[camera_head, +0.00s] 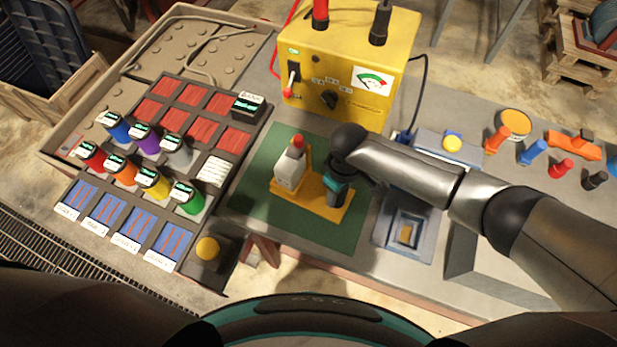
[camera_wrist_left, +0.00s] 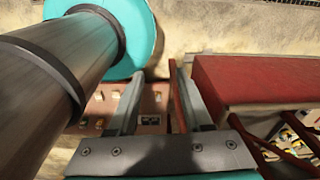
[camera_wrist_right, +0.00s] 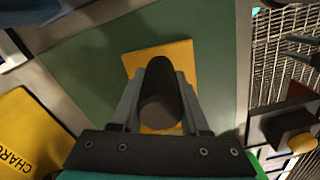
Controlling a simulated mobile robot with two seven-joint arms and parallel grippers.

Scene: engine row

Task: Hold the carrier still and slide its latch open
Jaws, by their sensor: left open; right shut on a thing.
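The carrier is an orange-yellow plate (camera_head: 313,200) lying on a green mat (camera_head: 262,195). A pale grey block with a red knob (camera_head: 297,146) stands at its left end; I take this for the latch. My right gripper (camera_head: 338,190) is over the carrier's right end. In the right wrist view my right gripper (camera_wrist_right: 160,100) is shut on a dark round post (camera_wrist_right: 161,92) rising from the orange plate (camera_wrist_right: 168,56). The grey block is out of sight there. My left gripper (camera_wrist_left: 152,105) is open and empty in the left wrist view, away from the carrier.
A yellow charger box (camera_head: 345,55) stands behind the mat. A rack (camera_head: 218,135) with several coloured canisters is at the left. A grey fixture (camera_head: 405,235) sits right of the mat, under my right arm. In the left wrist view a red beam (camera_wrist_left: 255,80) is beside my left gripper.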

